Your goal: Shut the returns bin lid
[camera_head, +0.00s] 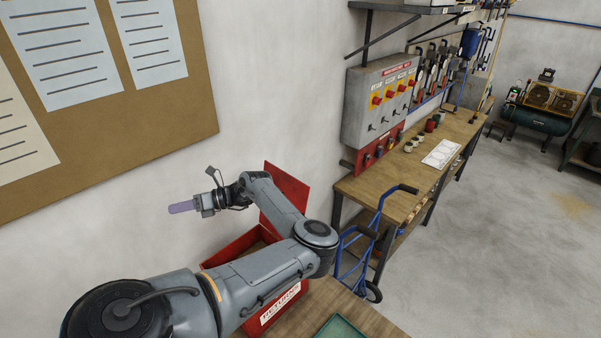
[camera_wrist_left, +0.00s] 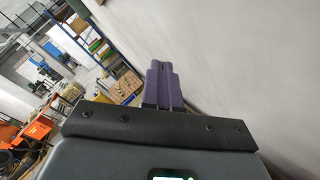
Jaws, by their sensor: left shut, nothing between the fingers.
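The red returns bin (camera_head: 284,309) stands on a wooden bench with its white label facing front. Its red lid (camera_head: 287,190) stands raised, tilted up and back near the wall. My left arm reaches across the bin and hides much of its opening. My left gripper (camera_head: 182,207) is beyond the bin, to the left of the lid, and clear of it. Its purple fingers are shut and empty. In the left wrist view, the fingers (camera_wrist_left: 162,84) lie side by side with nothing between them. My right gripper is not in view.
A pinboard (camera_head: 180,110) hangs on the wall above the left gripper. A green tray (camera_head: 341,330) lies on the bench (camera_head: 385,328) in front. A blue hand truck (camera_head: 352,252) and a workbench (camera_head: 372,190) with a red-switched panel stand to the right.

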